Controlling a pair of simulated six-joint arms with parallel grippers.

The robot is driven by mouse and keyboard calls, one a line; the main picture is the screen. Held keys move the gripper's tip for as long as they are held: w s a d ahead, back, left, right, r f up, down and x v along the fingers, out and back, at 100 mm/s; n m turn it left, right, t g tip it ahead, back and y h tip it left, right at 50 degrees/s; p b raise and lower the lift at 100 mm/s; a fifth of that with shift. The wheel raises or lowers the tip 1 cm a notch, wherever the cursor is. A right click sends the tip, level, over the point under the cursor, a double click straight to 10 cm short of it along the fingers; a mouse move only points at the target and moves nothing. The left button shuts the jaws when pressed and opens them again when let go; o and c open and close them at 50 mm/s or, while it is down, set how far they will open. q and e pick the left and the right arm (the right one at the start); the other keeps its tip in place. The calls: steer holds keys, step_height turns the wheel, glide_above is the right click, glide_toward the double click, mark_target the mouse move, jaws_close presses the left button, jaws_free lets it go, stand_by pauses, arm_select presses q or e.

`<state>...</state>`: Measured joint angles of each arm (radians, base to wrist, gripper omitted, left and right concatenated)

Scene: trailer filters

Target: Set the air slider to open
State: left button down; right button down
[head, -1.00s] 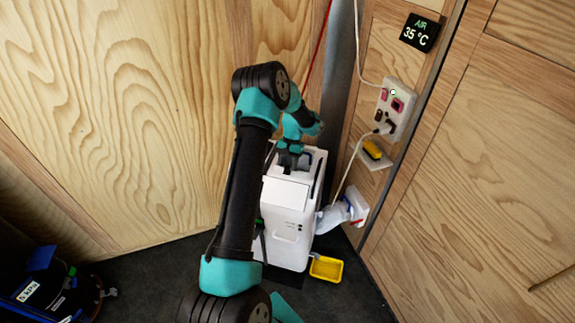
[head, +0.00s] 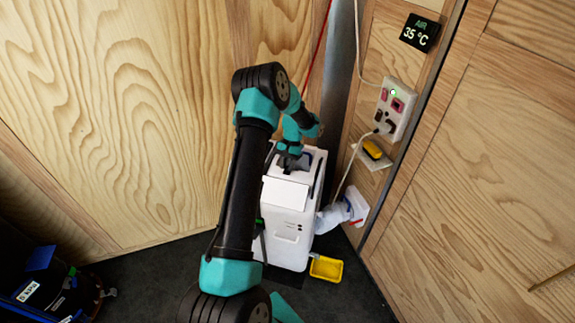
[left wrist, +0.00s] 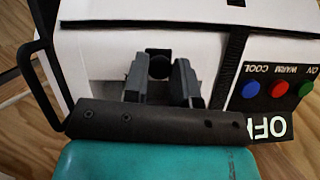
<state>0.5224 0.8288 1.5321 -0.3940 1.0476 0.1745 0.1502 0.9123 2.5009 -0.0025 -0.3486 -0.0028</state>
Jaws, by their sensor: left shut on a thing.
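The white box unit (head: 291,222) stands on the floor in the corner. My left gripper (head: 289,160) reaches down onto its top in the head view. In the left wrist view, my left gripper (left wrist: 160,78) has its two dark fingers around a dark round knob (left wrist: 158,66) on the unit's white surface. I cannot tell for sure that this knob is the air slider's; no open marking is readable. My right gripper is not in view.
A wall socket plate (head: 396,108) with plugs and a lit green lamp is at right. A display (head: 420,33) reads AIR 35 °C. A white duct (head: 335,216) joins unit and wall. A yellow tray (head: 326,268) lies on the floor. Dark gear (head: 45,287) stands at lower left.

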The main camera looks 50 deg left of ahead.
mark_target(301, 178)
arm_select(q)
steer(key=w+d, duration=0.2)
steer(key=d, duration=0.1)
steer(key=w+d, duration=0.1)
steer(key=d, duration=0.1)
steer(key=shift+w+d, duration=0.1)
steer(key=shift+d, duration=0.15)
steer(key=c, duration=0.9)
jaws_free()
steer(key=shift+w+d, duration=0.1)
steer(key=shift+d, duration=0.05)
steer(key=shift+c, duration=0.2)
steer(key=shift+w+a+r, duration=0.15)
steer(key=shift+a+r, duration=0.05)
steer(key=shift+r, duration=0.35)
steer(key=v, duration=1.6)
steer(key=shift+r, duration=0.2)
steer(key=shift+d+f, duration=0.15)
